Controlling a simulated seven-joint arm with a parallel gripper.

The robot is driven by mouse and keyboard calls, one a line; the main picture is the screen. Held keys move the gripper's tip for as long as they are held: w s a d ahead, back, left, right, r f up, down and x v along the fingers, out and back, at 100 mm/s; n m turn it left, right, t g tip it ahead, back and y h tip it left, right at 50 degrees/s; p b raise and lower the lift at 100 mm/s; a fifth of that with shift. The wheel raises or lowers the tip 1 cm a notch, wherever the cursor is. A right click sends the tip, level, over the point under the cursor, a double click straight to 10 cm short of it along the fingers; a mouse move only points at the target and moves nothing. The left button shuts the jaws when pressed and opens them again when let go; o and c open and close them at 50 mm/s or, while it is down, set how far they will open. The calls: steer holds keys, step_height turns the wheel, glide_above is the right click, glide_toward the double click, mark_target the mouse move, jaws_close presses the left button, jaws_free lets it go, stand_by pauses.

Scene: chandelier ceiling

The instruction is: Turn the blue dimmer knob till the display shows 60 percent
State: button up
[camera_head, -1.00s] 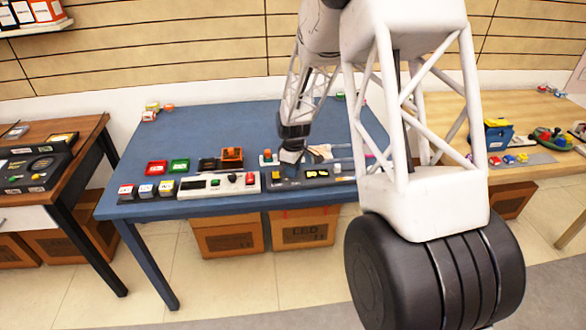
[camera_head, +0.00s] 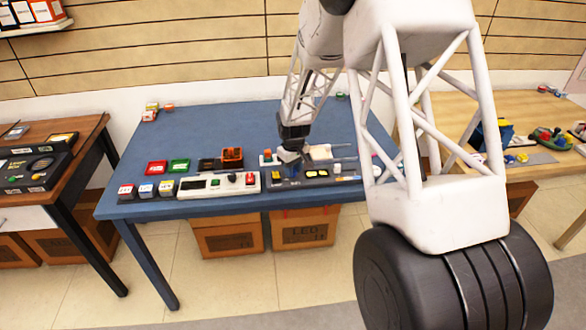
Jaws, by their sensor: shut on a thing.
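My gripper (camera_head: 287,163) points down at the left part of a dark panel (camera_head: 293,183) near the front edge of the blue table. It is shut on what appears to be the blue dimmer knob. The jaws and wrist hide the knob, so its angle cannot be made out. Small yellow and white parts sit on the panel to the right of my gripper. The display's reading is too small to tell.
A light panel (camera_head: 193,185) with green and red buttons stands to the left on the blue table (camera_head: 225,125). Red (camera_head: 157,167) and green (camera_head: 179,165) trays and several small labelled blocks are farther left. The table's back middle is clear.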

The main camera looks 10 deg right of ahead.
steer(key=m, duration=0.3)
steer(key=shift+m, duration=0.3)
stand_by(0.4)
steer(key=o, duration=0.9)
steer(key=shift+r, duration=3.9)
